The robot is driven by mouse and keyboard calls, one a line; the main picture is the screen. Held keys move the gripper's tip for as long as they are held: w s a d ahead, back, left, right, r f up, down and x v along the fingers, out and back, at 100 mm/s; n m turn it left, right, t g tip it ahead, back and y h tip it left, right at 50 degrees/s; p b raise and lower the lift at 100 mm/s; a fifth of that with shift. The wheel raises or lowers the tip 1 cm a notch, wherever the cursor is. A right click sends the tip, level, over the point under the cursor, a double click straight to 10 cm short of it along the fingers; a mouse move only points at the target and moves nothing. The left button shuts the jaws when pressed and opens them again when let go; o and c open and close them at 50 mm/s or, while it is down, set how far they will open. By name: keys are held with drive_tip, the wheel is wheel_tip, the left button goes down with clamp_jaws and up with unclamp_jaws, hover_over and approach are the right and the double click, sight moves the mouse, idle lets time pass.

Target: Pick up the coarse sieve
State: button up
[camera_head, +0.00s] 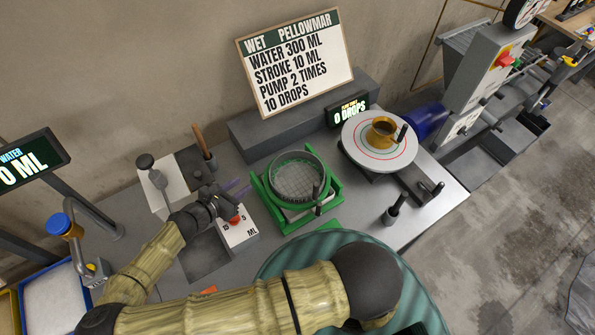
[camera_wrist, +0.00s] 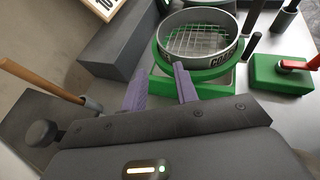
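The coarse sieve (camera_head: 297,179) is a round grey metal ring with a wire mesh. It sits in a green cradle (camera_head: 268,206) on the grey bench, with a dark upright handle at its front right. In the wrist view, the sieve (camera_wrist: 194,42) is ahead, with part of a label starting "CO" on its wall. My gripper (camera_head: 240,189) is left of the cradle in the head view. In the wrist view, its two purple fingers (camera_wrist: 160,68) are apart with nothing between them, just short of the green cradle (camera_wrist: 213,88). The gripper is open and empty.
A white box marked ML (camera_head: 239,231) lies close below my gripper. A wooden-handled tool (camera_head: 202,142) stands upright behind my gripper. A grey block (camera_head: 262,133) lies behind the sieve.

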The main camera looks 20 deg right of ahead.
drive_tip(key=b, duration=0.4)
approach(274, 161)
drive_tip(key=s+x, duration=0.1)
drive_tip(key=x, duration=0.2)
drive_tip(key=shift+w+d+f, duration=0.2)
drive_tip(key=shift+w+d, duration=0.3)
drive_tip(key=shift+d, duration=0.05)
drive_tip(key=x, duration=0.2)
drive_tip(key=b+x, duration=0.1)
drive_tip(key=x, duration=0.2)
drive_tip(key=shift+w+a, duration=0.1)
drive_tip(key=shift+w, duration=0.3)
clamp_jaws()
